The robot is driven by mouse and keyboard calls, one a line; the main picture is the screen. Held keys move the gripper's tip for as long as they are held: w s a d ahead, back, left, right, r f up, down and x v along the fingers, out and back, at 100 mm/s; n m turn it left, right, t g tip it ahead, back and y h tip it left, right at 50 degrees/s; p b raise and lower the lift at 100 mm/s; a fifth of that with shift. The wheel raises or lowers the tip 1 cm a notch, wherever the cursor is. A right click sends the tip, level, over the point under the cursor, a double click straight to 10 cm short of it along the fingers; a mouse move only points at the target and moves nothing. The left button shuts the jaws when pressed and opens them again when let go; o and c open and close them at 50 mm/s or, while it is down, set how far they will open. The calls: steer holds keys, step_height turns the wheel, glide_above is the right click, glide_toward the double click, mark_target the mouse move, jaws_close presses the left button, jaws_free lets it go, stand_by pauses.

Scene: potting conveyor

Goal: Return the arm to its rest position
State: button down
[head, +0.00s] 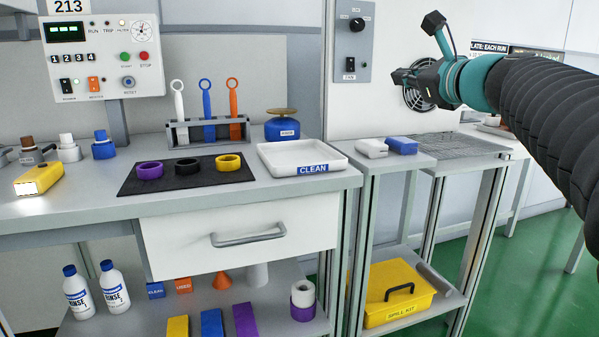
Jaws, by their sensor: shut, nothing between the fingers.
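My arm reaches in from the right edge of the head view, in a dark ribbed sleeve with a teal wrist. My gripper (401,77) is dark, points left and is shut with nothing in it. It is raised in the air in front of the back wall and a round fan grille, above the right-hand bench. It appears clear of every object. A small camera-like block on a thin stalk stands up from the wrist.
The left bench holds a white CLEAN tray (332,158), a dark mat (205,188) with three rings, a tool rack (178,136) and a blue canister (282,130). A yellow spill kit (395,300) sits on a lower shelf.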

steer(key=s+a+f+n+g+h, duration=0.1)
steer(key=s+f+n+g, duration=0.25)
steer(key=f+n, duration=0.55)
steer(key=s+a+f+n+g+h, duration=0.1)
steer(key=s+f+n+g, duration=0.25)
steer(key=f, duration=0.85)
steer(key=s+a+f+n+g+h, duration=0.1)
steer(key=s+f+n+g+h, duration=0.1)
steer(key=s+f+n, duration=0.4)
steer(key=s+f+n+g+h+p, duration=0.1)
steer(key=s+f+n+g+h, duration=0.1)
steer(key=s+f+n, duration=0.5)
steer(key=s+f, duration=0.4)
steer(key=s, duration=0.5)
steer(key=shift+s+a+f, duration=0.15)
steer(key=shift+s+a, duration=0.1)
steer(key=shift+a, duration=0.1)
